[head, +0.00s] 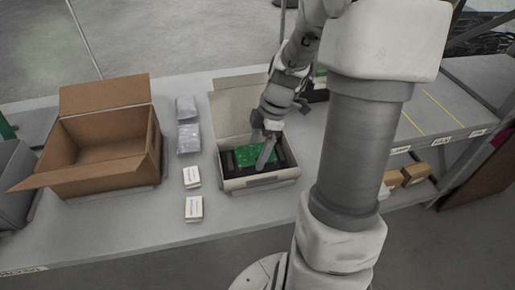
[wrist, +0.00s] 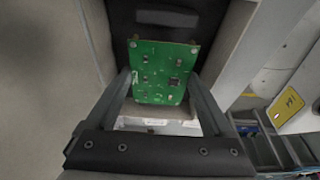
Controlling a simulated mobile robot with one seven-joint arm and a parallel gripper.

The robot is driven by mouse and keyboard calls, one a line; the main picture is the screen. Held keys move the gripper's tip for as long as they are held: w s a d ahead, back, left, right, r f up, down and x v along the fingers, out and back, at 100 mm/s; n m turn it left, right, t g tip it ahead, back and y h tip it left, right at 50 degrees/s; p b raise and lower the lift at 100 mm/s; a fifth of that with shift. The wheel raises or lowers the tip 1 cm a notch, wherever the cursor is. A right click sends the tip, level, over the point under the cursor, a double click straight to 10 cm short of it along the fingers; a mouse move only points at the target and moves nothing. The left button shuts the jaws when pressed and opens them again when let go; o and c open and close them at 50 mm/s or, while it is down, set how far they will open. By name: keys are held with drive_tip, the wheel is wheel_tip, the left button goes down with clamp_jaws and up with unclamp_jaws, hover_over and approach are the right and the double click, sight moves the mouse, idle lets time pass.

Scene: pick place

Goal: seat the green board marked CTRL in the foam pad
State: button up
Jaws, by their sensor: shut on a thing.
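The green board (wrist: 165,70) is between the two fingers of my gripper (wrist: 160,82) in the wrist view, which are shut on its side edges. It also shows in the head view (head: 246,155), inside the open carton (head: 262,184), partly hidden by my gripper (head: 266,150). No CTRL marking is readable. The dark foam pad (wrist: 150,35) lies in the carton, with a grey recess in it beyond the board. The board covers part of the pad. I cannot tell whether the board touches it.
An open brown box (head: 100,165) stands on the table at the left. Grey wrapped packets (head: 187,138) and small white boxes (head: 193,208) lie between it and the carton. The carton's walls stand close around my gripper. Small brown boxes (head: 414,173) sit on a lower shelf at the right.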

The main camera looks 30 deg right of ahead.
drive_tip(key=shift+f+b, duration=0.65)
drive_tip(key=shift+f, duration=0.15)
idle(0.6)
idle(0.4)
drive_tip(key=o, duration=1.1)
drive_tip(key=shift+c, duration=0.2)
drive_tip(key=shift+r, duration=0.1)
drive_tip(key=shift+r+p, duration=2.8)
drive_tip(key=shift+r, duration=0.65)
